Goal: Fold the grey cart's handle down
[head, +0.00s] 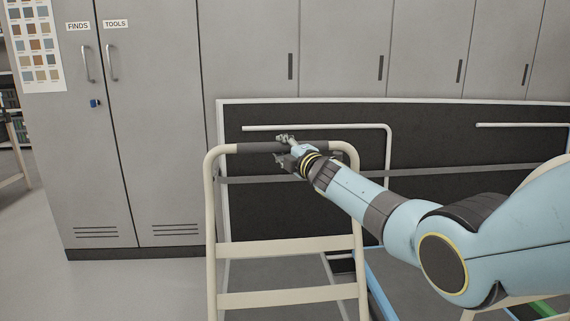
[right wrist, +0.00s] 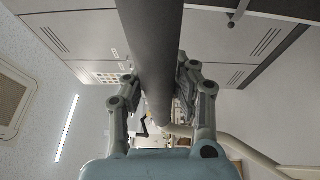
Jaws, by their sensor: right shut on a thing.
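The cart's handle (head: 213,211) is a cream tubular frame standing upright, with two flat crossbars and a dark grey grip (head: 257,148) along its top bar. My right gripper (head: 287,147) is shut on that grip, right of its middle. In the right wrist view the grip (right wrist: 152,50) runs between the two fingers of the right gripper (right wrist: 160,88). Part of the grip is hidden behind the gripper. The cart's bed is mostly out of view below. My left gripper does not show.
Grey lockers (head: 150,140) marked FINDS and TOOLS stand behind on the left. A dark panel with a pale frame (head: 300,101) and pale rails (head: 315,127) stands close behind the handle. Grey floor (head: 130,290) is clear at the lower left.

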